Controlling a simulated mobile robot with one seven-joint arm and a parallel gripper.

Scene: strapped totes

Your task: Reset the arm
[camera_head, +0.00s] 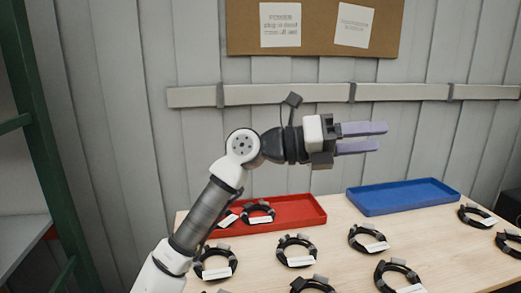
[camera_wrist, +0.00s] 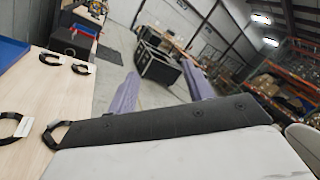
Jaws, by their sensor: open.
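My gripper (camera_head: 383,137) is open and empty, with two purple fingers pointing right. It is raised above the table, in front of the grey wall. In the wrist view my gripper (camera_wrist: 163,92) has its two purple fingers apart with nothing between them. My arm rises from the lower left of the head view and bends at the elbow toward the right.
A wooden table (camera_head: 330,261) holds several black strap coils with white tags, such as one coil (camera_head: 296,243). A red tray (camera_head: 304,211) holds coils at its left; a blue tray (camera_head: 403,197) looks empty. A green frame (camera_head: 38,150) stands left.

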